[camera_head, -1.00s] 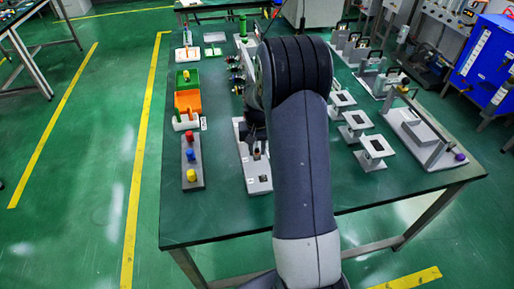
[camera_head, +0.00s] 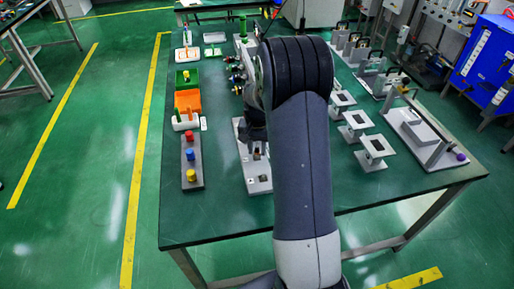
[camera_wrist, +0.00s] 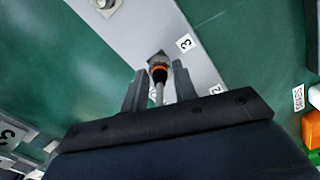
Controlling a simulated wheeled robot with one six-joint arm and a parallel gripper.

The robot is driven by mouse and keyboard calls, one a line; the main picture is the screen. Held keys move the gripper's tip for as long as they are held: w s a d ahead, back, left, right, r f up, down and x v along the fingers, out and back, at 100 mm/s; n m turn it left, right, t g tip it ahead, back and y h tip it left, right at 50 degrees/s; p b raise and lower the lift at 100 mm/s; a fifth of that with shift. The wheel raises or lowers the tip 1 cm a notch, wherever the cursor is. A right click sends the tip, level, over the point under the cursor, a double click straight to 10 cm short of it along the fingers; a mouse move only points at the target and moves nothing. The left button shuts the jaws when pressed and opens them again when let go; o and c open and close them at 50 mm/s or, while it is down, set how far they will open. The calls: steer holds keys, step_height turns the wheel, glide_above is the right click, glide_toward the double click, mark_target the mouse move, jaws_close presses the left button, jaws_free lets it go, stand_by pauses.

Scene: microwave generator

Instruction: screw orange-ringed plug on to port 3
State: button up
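The orange-ringed plug (camera_wrist: 159,72) is between the two fingers of my gripper (camera_wrist: 160,82) in the wrist view, its grey tail pointing back toward the palm. Its front end is at a dark fitting on the light-grey panel (camera_wrist: 182,22), beside the label "3" (camera_wrist: 185,43). I cannot tell how deeply it sits there. The fingers stand close on both sides of the plug; whether they press on it is unclear. In the head view my gripper (camera_head: 253,132) is low over the grey panel (camera_head: 258,184), mostly hidden by my arm, and the plug cannot be made out.
A grey block with red, blue and yellow buttons (camera_head: 191,160) lies left of the panel. An orange and green box (camera_head: 187,100) stands behind it. Grey stands (camera_head: 375,150) are to the right of my arm. The table's front left is clear.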

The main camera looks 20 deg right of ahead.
steer(key=o, duration=0.4)
steer(key=shift+c, duration=0.2)
step_height(320, 180, up, 11)
stand_by(0.3)
steer(key=shift+f, duration=0.15)
step_height(320, 180, down, 11)
steer(key=shift+r, duration=0.1)
steer(key=shift+n, duration=0.8)
